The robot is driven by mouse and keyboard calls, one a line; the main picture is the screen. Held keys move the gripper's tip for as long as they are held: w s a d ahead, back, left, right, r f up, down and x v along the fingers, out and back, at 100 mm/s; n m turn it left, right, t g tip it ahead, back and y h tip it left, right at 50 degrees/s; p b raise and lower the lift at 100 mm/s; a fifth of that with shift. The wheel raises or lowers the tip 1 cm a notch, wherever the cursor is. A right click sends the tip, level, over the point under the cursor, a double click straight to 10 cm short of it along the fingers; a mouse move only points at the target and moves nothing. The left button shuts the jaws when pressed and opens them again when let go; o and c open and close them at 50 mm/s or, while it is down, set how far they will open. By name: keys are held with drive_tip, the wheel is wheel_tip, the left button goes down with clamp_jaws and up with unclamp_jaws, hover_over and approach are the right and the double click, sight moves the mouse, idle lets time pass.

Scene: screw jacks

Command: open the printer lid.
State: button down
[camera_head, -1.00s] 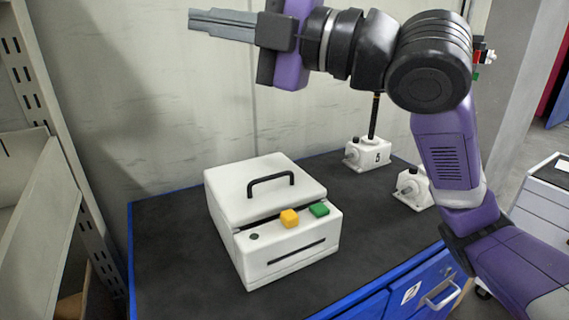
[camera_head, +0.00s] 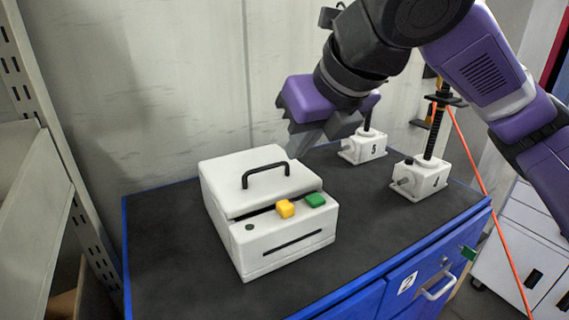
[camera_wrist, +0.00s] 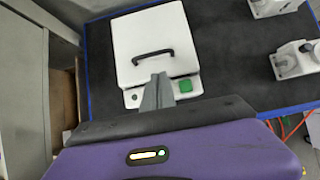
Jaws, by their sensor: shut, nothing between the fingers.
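The white printer (camera_head: 270,235) stands on the dark top of a blue cabinet. Its lid (camera_head: 225,180) is down, with a black arched handle (camera_head: 265,168) on top and a dark gap along the lid's front edge. A yellow button (camera_head: 285,208) and a green button (camera_head: 316,200) sit at the front. My gripper (camera_head: 292,152) is shut and empty, just right of and behind the lid, above the printer's height or near it. In the wrist view the shut fingers (camera_wrist: 158,80) point at the printer, below the handle (camera_wrist: 152,56), and hide the yellow button.
Two white screw jacks, one marked 5 (camera_head: 364,149) and one marked 4 (camera_head: 422,180), stand on the cabinet top (camera_head: 370,225) to the right. A pale wall is behind. A metal shelf rack (camera_head: 30,190) is at the left.

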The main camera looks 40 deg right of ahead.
sight(273, 180)
drive_tip(key=x, duration=0.9)
drive_tip(key=shift+w+f, duration=0.25)
